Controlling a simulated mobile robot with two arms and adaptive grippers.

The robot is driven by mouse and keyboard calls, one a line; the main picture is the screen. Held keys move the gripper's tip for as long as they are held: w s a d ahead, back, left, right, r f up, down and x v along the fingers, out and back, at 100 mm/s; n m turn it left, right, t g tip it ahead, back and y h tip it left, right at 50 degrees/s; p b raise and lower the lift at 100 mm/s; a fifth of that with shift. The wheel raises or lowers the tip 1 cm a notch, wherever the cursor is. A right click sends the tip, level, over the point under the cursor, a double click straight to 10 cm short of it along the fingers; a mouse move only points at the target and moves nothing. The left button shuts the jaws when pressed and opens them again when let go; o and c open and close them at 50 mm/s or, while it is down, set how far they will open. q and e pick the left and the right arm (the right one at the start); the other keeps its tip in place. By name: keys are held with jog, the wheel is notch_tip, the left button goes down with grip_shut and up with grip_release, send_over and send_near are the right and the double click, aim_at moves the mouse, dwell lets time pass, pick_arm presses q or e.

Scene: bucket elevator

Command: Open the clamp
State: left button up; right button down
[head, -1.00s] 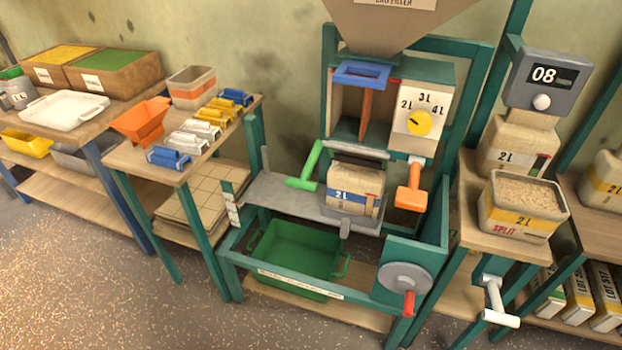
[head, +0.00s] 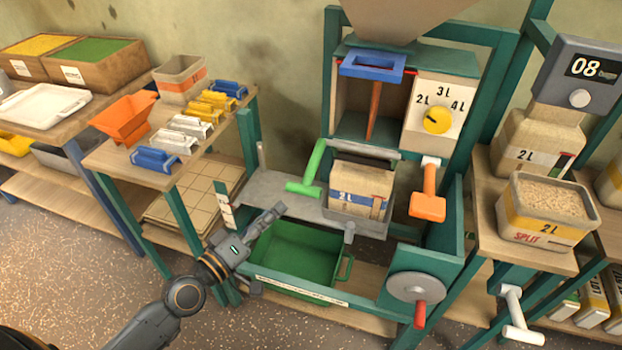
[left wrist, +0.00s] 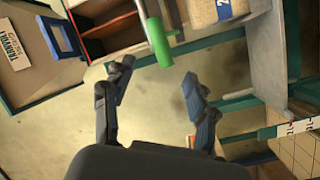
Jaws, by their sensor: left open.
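The bag filler has a green lever handle (head: 313,168) at the left of its spout, angled down to a green grip. A grey bar (head: 362,147) runs from it across the top of a 2L bag (head: 360,190) in a grey holder. Which part is the clamp is not labelled. My left gripper (head: 272,214) is in front of the grey plate, lower left of the green handle and apart from it. In the left wrist view the open, empty fingers (left wrist: 158,80) point toward the green handle (left wrist: 157,40). My right gripper is not in view.
An orange handle (head: 428,192) hangs right of the bag. A green bin (head: 297,252) sits below, beside a crank wheel (head: 417,287). The grey plate (head: 275,190) left of the bag is bare. A side table (head: 105,155) holds coloured clips and an orange funnel (head: 124,117).

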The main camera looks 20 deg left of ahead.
aim_at(296, 191)
pick_arm(q)
jog(key=p+x, duration=0.2)
jog(key=x, duration=0.9)
jog(key=shift+w, duration=0.15)
jog(key=shift+x, duration=0.85)
grip_shut()
